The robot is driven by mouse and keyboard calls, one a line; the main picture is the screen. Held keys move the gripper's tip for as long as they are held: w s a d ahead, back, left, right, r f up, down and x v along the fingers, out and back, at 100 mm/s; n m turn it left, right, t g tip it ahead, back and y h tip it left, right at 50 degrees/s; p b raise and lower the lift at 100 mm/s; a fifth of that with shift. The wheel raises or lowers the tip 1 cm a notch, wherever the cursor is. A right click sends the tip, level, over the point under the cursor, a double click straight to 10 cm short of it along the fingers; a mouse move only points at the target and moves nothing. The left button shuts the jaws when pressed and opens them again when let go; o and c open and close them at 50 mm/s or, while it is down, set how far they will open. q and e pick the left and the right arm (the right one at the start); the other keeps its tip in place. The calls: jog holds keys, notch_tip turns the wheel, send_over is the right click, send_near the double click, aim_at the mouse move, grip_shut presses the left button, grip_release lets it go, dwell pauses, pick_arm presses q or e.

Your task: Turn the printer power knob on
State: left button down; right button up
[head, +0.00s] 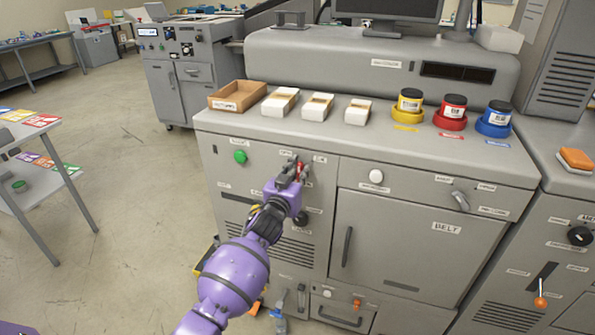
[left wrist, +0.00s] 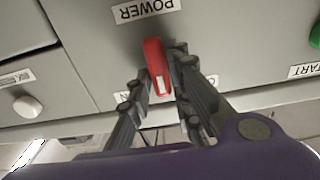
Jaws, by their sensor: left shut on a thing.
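The red power knob (left wrist: 155,68) sits on the grey printer front (head: 320,215), under a label reading POWER in the left wrist view. My left gripper (head: 293,172) is at the knob, and its two dark fingers stand on either side of it in the left wrist view (left wrist: 158,85). The gripper is shut on the knob. In the head view the knob (head: 303,171) is mostly hidden by the fingers. The labels beside the knob are partly covered, so its exact setting is hard to read. My right gripper is not in view.
A green start button (head: 240,157) is left of the knob, and a dark round knob (head: 301,218) is below. A cardboard tray (head: 238,96), white boxes and ink jars (head: 410,101) stand on top. A table (head: 30,130) is at the left, with open floor between.

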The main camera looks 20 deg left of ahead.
pick_arm(q)
jog(key=m, duration=0.4)
jog(key=shift+d+f+m, duration=0.1)
jog(key=shift+d+m, duration=0.05)
jog(key=shift+m, duration=0.25)
jog(key=shift+d+f+m, duration=0.1)
jog(key=shift+d+m, duration=0.05)
jog(key=shift+m, duration=1.95)
jog(key=c, duration=1.7)
grip_release()
jog(key=shift+s, duration=0.1)
jog(key=s, duration=1.2)
jog(key=shift+a, duration=0.2)
